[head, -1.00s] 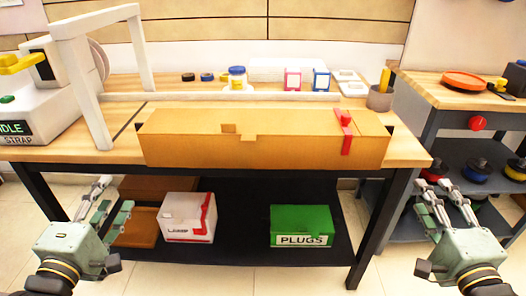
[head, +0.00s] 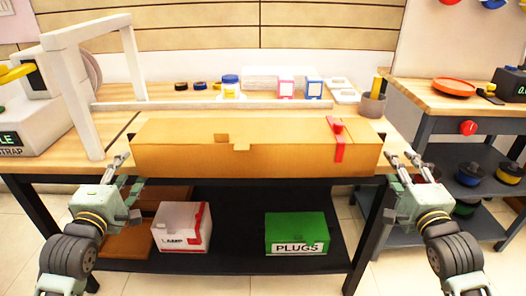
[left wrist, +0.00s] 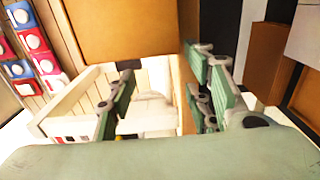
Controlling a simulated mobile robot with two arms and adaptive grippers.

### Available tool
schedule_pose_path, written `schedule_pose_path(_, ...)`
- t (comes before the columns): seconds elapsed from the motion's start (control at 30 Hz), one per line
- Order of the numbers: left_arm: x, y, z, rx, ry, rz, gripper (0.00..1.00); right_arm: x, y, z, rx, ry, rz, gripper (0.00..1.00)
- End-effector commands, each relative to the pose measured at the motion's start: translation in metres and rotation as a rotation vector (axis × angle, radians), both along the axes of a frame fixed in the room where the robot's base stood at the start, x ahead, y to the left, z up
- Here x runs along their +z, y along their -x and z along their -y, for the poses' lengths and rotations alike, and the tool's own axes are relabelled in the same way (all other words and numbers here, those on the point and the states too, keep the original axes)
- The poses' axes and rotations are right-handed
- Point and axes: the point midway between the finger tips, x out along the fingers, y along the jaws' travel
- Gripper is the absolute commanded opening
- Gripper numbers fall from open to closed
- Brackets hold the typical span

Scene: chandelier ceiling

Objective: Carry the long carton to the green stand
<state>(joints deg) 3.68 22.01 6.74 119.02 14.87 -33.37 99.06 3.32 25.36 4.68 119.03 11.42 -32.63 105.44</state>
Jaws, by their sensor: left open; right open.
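The long carton (head: 255,158) lies across the front of the wooden bench in the head view, with a red strap piece (head: 337,140) near its right end. My left gripper (head: 126,180) is open just off the carton's left end, slightly low. My right gripper (head: 403,166) is open just off its right end. In the left wrist view the carton (left wrist: 118,28) fills the top, beyond the open fingers of my left gripper (left wrist: 165,95). I see no finger clearly touching the carton. I cannot make out a green stand.
A white frame (head: 140,62) stands at the bench's left. Tape rolls, a jar (head: 231,86) and small boxes line the back. A green PLUGS box (head: 296,232) and a white box (head: 182,227) sit on the lower shelf. A grey cart (head: 462,102) stands at right.

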Motion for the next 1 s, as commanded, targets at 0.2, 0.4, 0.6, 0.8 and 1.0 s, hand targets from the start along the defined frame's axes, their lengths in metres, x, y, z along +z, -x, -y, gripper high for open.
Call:
schedule_pose_path(0.2,0.000,-0.014,0.010,-0.002,0.000,0.000,0.47,0.000,-0.014,-0.010,0.002,0.000,0.000,0.47)
schedule_pose_path(0.4,0.000,-0.013,0.015,0.000,0.000,-0.001,0.47,0.000,-0.013,-0.015,0.000,-0.001,0.001,0.47)
schedule_pose_path(0.6,0.000,-0.013,0.015,0.000,0.000,-0.001,0.47,0.000,-0.013,-0.015,0.000,-0.001,0.000,0.47)
schedule_pose_path(0.8,-0.001,-0.013,0.020,-0.001,0.001,-0.001,0.47,0.000,-0.013,-0.020,0.001,-0.002,0.001,0.47)
schedule_pose_path(1.0,-0.001,-0.013,0.027,-0.004,0.001,0.000,0.47,0.000,-0.013,-0.027,0.005,-0.002,0.001,0.47)
